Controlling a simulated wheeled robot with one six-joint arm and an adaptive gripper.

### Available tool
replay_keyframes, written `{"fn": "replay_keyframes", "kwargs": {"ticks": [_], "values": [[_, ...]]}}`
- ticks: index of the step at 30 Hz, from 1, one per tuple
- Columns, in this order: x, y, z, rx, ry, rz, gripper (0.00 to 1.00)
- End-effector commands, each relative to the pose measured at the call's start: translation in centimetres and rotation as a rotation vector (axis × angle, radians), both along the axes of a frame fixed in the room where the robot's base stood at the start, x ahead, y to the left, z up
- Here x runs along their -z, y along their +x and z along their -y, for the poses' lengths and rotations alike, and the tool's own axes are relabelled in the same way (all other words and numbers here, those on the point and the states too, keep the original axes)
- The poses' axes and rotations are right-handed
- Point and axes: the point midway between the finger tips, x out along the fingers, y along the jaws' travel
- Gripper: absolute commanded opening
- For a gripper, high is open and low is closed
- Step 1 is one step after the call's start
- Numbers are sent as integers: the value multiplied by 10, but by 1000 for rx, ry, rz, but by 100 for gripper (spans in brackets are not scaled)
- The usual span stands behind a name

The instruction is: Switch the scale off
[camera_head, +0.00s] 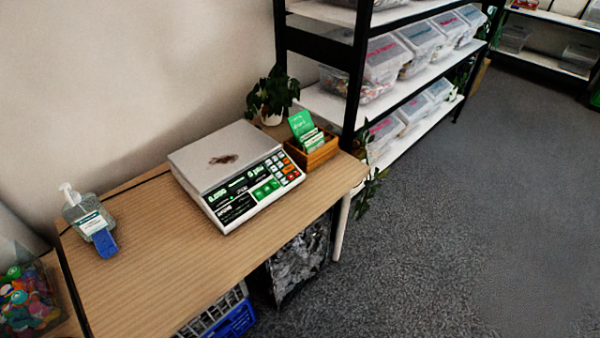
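The scale (222,160) stands on the wooden table near its right end. It has a flat light-grey weighing plate with a dark brownish mark on it. Its front panel (255,190) has dark displays with lit digits, orange and white keys at the right, and green keys in the middle. Small lettering on the panel is too blurred to read. The plate carries no container. My gripper is not in view, so its state does not show.
The wooden table (150,265) has free room in front of the scale. A pump bottle (88,215) with a blue block stands left. A card box (312,150) and potted plant (272,97) stand close behind the scale's right side. Shelves (400,90) hold clear bins. Grey floor is open at right.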

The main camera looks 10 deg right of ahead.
Motion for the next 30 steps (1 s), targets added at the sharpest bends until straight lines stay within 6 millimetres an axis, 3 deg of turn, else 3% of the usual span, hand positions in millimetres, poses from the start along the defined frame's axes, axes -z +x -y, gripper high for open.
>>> {"fn": "replay_keyframes", "kwargs": {"ticks": [11, 12, 17, 30], "values": [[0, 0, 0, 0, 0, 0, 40], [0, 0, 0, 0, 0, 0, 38], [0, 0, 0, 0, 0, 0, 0], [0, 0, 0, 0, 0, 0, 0]]}}
